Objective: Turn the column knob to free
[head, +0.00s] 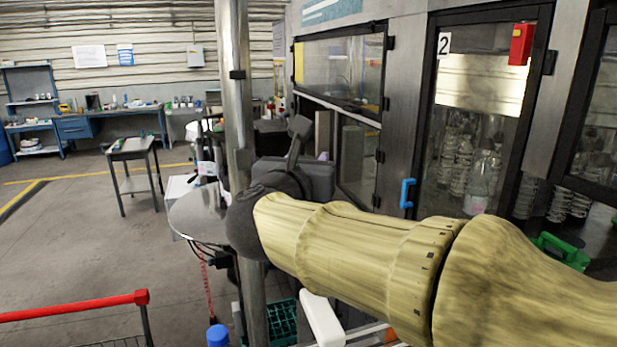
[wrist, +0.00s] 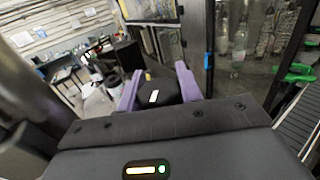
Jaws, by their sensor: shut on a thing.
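The column knob (wrist: 170,91) is a dark, rounded piece with a white bar on its face, in the middle of the wrist view. My gripper (wrist: 156,86) has two purple fingers, one on each side of the knob, and is shut on it. A small yellow spot shows just beyond the knob. In the head view my arm's dark wrist end hides the knob and most of the gripper. No label for the knob's positions can be read.
A metal column (head: 237,90) stands upright beside my wrist. Right are glass machine doors with a blue handle (head: 406,193). A red rail (head: 75,306) crosses the lower left. A small table (head: 131,147) stands on open floor at left.

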